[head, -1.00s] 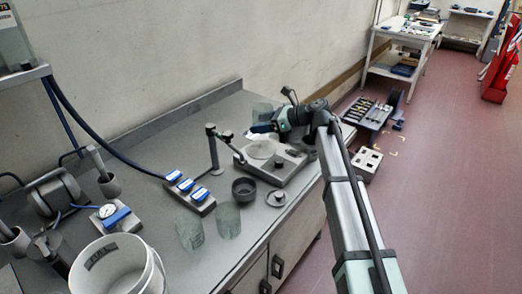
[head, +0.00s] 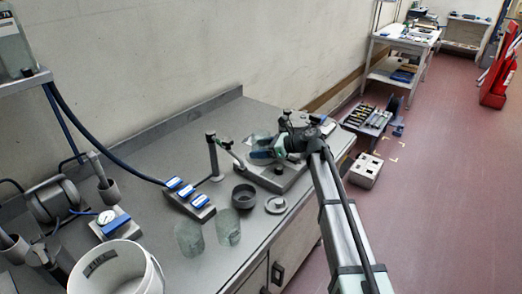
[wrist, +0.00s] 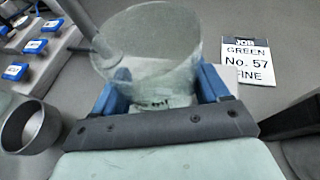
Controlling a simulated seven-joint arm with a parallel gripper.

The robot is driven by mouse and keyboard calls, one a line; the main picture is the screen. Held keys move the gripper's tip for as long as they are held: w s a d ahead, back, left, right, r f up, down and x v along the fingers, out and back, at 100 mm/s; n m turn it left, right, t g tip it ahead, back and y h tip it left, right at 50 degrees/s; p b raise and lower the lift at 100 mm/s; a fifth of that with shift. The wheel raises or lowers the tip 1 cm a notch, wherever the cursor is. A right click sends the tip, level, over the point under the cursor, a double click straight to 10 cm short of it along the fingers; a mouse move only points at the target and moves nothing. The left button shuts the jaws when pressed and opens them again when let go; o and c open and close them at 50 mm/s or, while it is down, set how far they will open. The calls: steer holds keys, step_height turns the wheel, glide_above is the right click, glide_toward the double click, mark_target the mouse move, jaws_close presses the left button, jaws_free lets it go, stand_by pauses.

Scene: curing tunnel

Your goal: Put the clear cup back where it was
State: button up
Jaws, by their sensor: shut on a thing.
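The clear cup (wrist: 150,50) is between the blue fingers of my gripper (wrist: 165,95) in the wrist view, its wide mouth toward the camera. My gripper is shut on it. In the head view my gripper (head: 262,154) is low over a grey metal base (head: 277,180), and the held cup (head: 261,138) shows partly behind the fingers. I cannot tell whether the cup touches the base or hangs just above it. Two similar clear cups, one on the left (head: 189,238) and one on the right (head: 228,227), stand on the bench nearer the front.
A dark bowl (head: 244,197) and a grey disc (head: 276,205) are in front of the base. A post with an arm (head: 213,158) and a blue-switched box (head: 189,199) stand left. A white bucket (head: 115,270) is front left. A job card (wrist: 252,62) lies beyond the cup.

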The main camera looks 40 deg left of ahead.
steer(key=shift+f, duration=0.3)
steer(key=shift+f, duration=0.15)
steer(key=o, duration=1.1)
steer(key=shift+w+d+r, duration=0.1)
steer(key=shift+d+r, duration=0.15)
steer(key=shift+d, duration=0.05)
steer(key=v, duration=1.1)
steer(key=shift+d+r, duration=0.15)
